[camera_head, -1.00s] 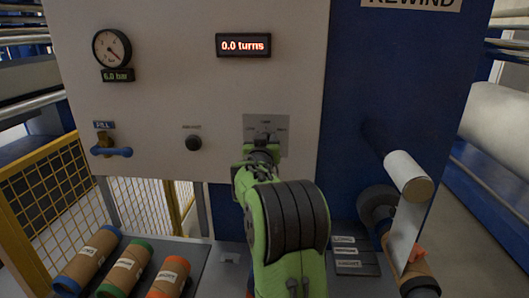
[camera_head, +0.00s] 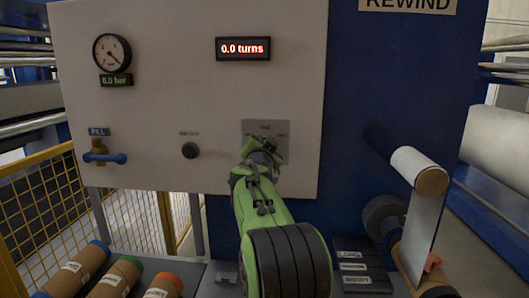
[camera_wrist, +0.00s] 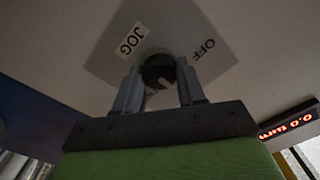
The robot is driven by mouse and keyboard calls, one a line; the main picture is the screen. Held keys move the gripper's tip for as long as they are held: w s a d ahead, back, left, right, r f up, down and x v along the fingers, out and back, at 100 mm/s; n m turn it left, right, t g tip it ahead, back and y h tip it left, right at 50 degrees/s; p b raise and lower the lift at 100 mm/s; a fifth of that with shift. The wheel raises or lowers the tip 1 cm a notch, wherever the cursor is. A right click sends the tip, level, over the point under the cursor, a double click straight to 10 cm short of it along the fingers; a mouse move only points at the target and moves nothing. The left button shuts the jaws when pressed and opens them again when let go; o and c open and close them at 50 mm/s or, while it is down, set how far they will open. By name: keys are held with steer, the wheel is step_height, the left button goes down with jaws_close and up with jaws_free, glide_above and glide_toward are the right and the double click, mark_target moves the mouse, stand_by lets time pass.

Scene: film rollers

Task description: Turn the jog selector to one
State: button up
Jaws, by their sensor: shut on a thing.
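The jog selector is a dark round knob (camera_wrist: 158,73) on a grey plate (camera_head: 279,130) on the pale panel. In the wrist view the plate carries a JOG label (camera_wrist: 132,39) on one side of the knob and an OFF label (camera_wrist: 204,49) on the other. My gripper (camera_wrist: 160,86) has one finger on each side of the knob and is shut on it. A pale mark shows on the knob between the fingers, but its exact heading is hard to read. In the head view my gripper (camera_head: 264,150) hides the knob and the lower plate.
A display (camera_head: 243,48) reads 0.0 turns. A pressure gauge (camera_head: 112,52), a blue-handled fill valve (camera_head: 104,157) and a black button (camera_head: 190,150) sit left on the panel. Labelled rolls (camera_head: 115,279) lie below left. A white film roll (camera_head: 418,171) stands out at right.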

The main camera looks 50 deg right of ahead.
stand_by(0.3)
steer(key=o, duration=1.1)
steer(key=shift+c, duration=0.2)
steer(key=b+v, duration=0.2)
steer(key=v, duration=1.4)
steer(key=shift+w, duration=0.15)
